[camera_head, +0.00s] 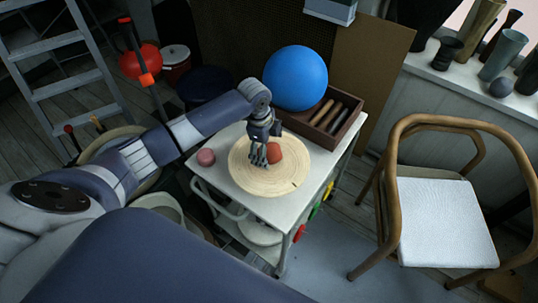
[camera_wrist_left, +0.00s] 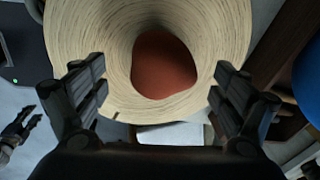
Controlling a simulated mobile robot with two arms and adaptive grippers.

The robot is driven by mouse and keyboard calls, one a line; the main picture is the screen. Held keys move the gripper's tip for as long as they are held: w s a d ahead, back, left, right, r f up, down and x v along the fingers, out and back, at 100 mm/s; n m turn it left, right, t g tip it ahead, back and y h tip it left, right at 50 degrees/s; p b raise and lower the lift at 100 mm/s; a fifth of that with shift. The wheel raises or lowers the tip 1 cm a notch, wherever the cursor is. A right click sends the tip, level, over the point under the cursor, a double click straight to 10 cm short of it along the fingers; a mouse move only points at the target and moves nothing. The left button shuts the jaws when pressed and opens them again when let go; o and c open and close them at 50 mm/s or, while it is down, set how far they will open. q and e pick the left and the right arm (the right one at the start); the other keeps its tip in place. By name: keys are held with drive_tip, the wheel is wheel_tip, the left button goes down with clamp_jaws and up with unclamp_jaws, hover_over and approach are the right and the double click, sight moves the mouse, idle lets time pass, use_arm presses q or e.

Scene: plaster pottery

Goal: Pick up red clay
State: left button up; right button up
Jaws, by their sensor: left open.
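The red clay (camera_head: 274,153) is a rounded reddish-brown lump on a round pale wooden disc (camera_head: 248,180) on the white cart. My left gripper (camera_head: 262,158) is at the clay, above the disc, with its fingers pointing down. In the left wrist view the red clay (camera_wrist_left: 164,66) lies beyond and between the two spread black fingers (camera_wrist_left: 160,98), with gaps on both sides. The gripper is open and holds nothing. My right gripper does not show clearly in the head view; a dark gripper-like shape (camera_wrist_left: 18,130) is at the left of the wrist view.
A pinkish round piece (camera_head: 206,157) sits left of the disc on the cart top (camera_head: 215,178). A blue ball (camera_head: 295,78) and a wooden box of tools (camera_head: 325,118) stand behind. A wooden chair (camera_head: 445,220) is at right.

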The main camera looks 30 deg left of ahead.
use_arm(q)
drive_tip(key=shift+w+f, duration=0.2)
drive_tip(key=shift+f, duration=0.75)
drive_tip(key=shift+c, duration=0.6)
drive_tip(key=c, duration=1.8)
drive_tip(key=shift+r, duration=0.15)
drive_tip(key=shift+c, duration=0.2)
drive_tip(key=shift+w+r, duration=0.1)
